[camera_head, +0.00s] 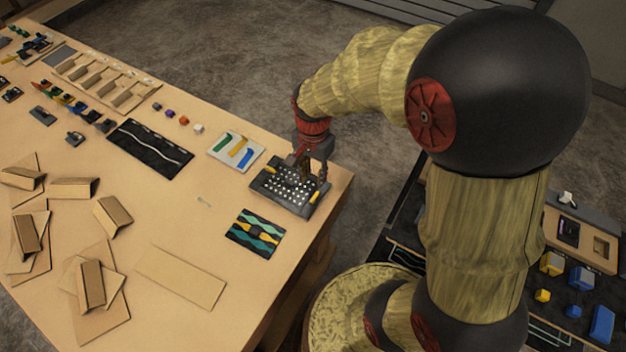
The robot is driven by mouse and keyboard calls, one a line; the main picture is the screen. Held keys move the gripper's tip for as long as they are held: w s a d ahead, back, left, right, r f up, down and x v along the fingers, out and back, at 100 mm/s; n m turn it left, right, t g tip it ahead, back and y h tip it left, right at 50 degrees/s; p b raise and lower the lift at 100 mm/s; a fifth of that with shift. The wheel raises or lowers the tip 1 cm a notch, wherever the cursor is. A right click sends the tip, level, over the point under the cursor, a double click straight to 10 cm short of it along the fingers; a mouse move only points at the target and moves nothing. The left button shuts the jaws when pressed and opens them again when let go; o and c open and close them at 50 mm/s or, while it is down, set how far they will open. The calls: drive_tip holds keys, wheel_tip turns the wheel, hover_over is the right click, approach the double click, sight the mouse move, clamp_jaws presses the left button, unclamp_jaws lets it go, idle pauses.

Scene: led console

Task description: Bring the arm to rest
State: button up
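My gripper (311,165) is at the end of my arm, pointing down over the led console (272,190) near the right edge of the table. The console is a dark panel with rows of white lights and a yellow bar at two of its sides. My gripper's fingers look spread apart, just above or at the console's far right part. Whether they touch the panel cannot be told. A small brown shape shows between the fingers, and I cannot tell whether it is held. The fingers hide part of the console.
The wooden table (210,215) bears a white card with coloured strokes (236,151), a patterned mat (256,233), a black mat (150,149), small cubes (184,120) and several cardboard pieces (113,215). A dark surface with blue and yellow blocks (581,278) lies at the right. Open floor lies beyond the table.

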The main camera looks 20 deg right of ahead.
drive_tip(key=shift+r, duration=0.1)
idle(0.6)
drive_tip(key=s+r+n+t+b, duration=0.5)
drive_tip(key=s+r+n+b, duration=0.4)
drive_tip(key=s+n+b, duration=0.2)
drive_tip(key=s+b, duration=0.1)
drive_tip(key=s, duration=0.1)
drive_tip(key=shift+s+a+t, duration=0.25)
drive_tip(key=shift+s+t, duration=0.05)
drive_tip(key=shift+s, duration=0.05)
idle(0.7)
